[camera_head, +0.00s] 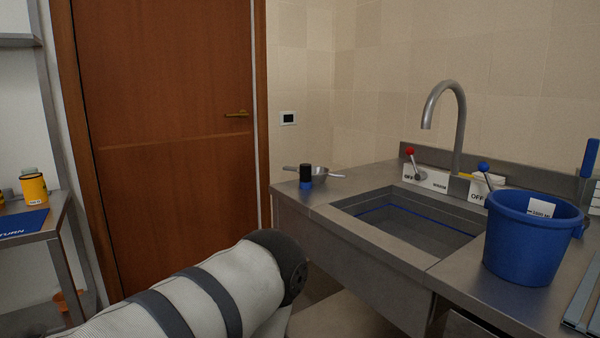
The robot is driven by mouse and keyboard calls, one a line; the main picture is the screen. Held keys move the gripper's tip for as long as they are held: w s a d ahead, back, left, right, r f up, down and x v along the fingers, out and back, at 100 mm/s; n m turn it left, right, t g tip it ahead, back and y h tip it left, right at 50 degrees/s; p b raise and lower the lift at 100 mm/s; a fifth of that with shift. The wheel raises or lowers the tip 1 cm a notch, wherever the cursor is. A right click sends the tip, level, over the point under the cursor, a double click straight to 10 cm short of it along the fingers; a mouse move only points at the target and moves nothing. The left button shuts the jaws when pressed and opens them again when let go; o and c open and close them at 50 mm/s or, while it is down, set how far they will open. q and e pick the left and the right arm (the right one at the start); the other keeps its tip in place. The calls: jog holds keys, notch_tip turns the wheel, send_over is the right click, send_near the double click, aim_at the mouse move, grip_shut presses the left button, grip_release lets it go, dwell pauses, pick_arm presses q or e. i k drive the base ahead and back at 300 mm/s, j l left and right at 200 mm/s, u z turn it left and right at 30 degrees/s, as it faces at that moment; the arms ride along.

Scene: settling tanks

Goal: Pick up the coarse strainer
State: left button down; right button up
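A small grey metal bowl-shaped piece (321,171) with a handle or lug out to each side sits at the far left corner of the steel sink counter. It looks like a strainer, but whether its mesh is coarse is too small to tell. A dark cylinder with a blue band (306,178) stands in front of it and hides part of it. A white arm of mine with dark bands comes in from the bottom left and ends in view at a dark rounded joint, below and apart from the counter. Neither gripper shows.
The sink basin (405,226) is in the counter's middle, with a curved tap (460,130) and red and blue levers behind. A blue bucket (532,243) stands at right. A shelf (58,212) with a yellow container (34,188) is left. A closed brown door (165,130) stands behind.

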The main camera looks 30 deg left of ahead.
aim_at(320, 174)
jog(key=u, duration=1)
jog(key=i+j+z, duration=0.6)
jog(key=j+z, duration=0.35)
jog(key=j, duration=0.15)
jog(key=i+j+z, duration=0.1)
jog(key=j+z, duration=0.35)
jog(key=j, duration=0.2)
jog(key=j+z, duration=0.45)
jog(key=j, duration=0.25)
jog(key=k+j+z, duration=0.1)
jog(key=j+z, duration=0.35)
jog(key=j, duration=0.25)
